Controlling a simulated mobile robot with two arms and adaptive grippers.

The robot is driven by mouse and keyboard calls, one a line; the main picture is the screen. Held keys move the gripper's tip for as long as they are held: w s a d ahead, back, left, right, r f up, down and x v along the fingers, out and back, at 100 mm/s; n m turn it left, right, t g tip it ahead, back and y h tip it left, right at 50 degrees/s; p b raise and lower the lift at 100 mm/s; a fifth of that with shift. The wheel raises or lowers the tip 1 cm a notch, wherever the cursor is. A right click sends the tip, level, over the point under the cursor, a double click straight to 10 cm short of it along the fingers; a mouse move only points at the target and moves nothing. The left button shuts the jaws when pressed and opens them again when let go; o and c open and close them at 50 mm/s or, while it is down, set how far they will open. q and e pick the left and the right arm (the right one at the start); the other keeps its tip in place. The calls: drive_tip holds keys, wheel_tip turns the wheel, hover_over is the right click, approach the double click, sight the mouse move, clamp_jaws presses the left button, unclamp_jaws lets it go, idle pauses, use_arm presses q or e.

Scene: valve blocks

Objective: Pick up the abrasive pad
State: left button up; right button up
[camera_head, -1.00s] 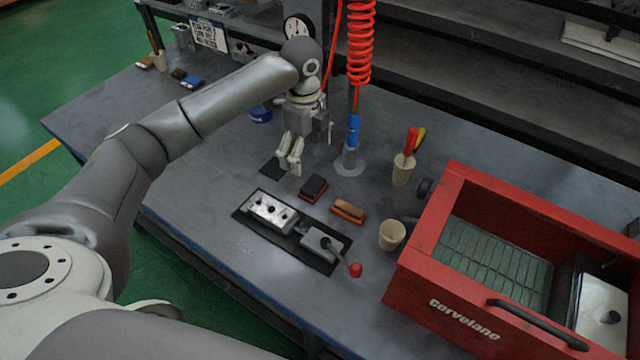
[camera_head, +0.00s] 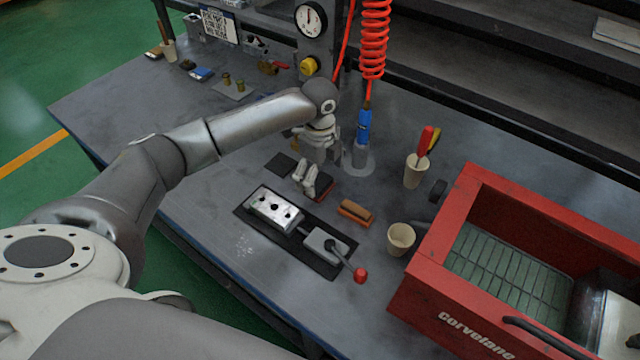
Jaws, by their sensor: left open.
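A small dark block with a reddish base (camera_head: 325,189), which looks like the abrasive pad, lies on the grey bench behind the valve block. My left gripper (camera_head: 304,190) is open, pointing down at the block's left side and partly covering it. I cannot tell whether the fingers touch it. A flat dark square (camera_head: 281,164), which could also be a pad, lies just left of the gripper. My right gripper is not in view.
A metal valve block (camera_head: 273,209) and a red-knobbed lever unit (camera_head: 326,242) sit on a black mat in front. A wooden-backed brush (camera_head: 355,213), a beige cup (camera_head: 401,238) and a red washer bin (camera_head: 430,292) stand to the right.

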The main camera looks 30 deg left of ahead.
sight(320, 182)
use_arm(q)
drive_tip(key=shift+f, duration=1.65)
drive_tip(key=shift+c, duration=0.3)
drive_tip(key=shift+s+d, duration=0.1)
drive_tip(key=shift+s, duration=0.05)
drive_tip(key=c, duration=1.2)
